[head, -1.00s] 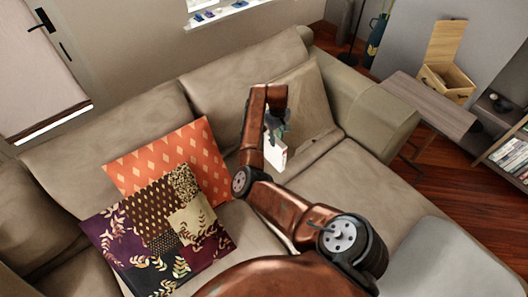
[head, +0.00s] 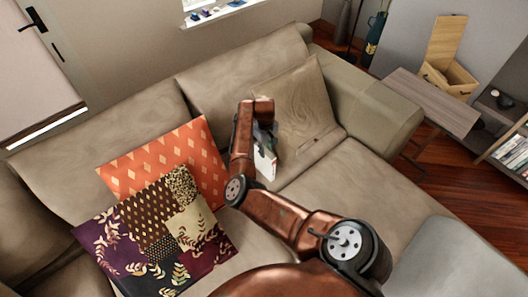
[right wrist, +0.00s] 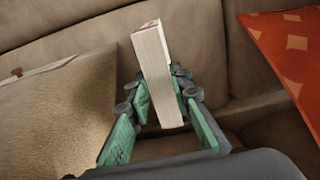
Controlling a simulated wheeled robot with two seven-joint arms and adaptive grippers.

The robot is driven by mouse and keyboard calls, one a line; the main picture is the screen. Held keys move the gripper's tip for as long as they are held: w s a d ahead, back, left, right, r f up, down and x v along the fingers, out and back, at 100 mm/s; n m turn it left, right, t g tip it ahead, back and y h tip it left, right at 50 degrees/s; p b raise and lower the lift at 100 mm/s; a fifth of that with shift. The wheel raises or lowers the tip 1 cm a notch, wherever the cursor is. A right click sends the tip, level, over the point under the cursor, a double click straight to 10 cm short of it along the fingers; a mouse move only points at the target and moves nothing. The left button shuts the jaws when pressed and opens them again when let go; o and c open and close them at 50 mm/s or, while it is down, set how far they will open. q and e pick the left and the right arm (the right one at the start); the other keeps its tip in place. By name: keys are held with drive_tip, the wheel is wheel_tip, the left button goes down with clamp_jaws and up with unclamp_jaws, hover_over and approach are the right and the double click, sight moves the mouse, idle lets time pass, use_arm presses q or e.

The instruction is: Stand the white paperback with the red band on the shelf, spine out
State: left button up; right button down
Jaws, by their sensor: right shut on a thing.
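The white paperback (head: 265,163) is in my right gripper (head: 264,138) above the sofa in the head view. In the right wrist view the book (right wrist: 157,75) stands up between the two green fingers, with its page edges toward the camera and a little red at its top end. My right gripper (right wrist: 160,105) is shut on it. The red band and the spine are mostly hidden. At the right edge of the head view is a low bookshelf (head: 496,152) with a row of books; only part of it shows. My left gripper is not in view.
The beige sofa (head: 330,180) fills the middle, with an orange pillow (head: 165,158), a patchwork pillow (head: 150,235) and a beige pillow (head: 300,105). A grey-brown side table (head: 432,102) stands between sofa and shelf, with an open wooden box (head: 447,78) behind it. Wood floor (head: 440,200) shows before the shelf.

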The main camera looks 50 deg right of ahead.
idle(0.3)
drive_tip(key=c, duration=1.7)
unclamp_jaws()
drive_tip(key=shift+f, duration=0.15)
drive_tip(key=shift+c, duration=0.2)
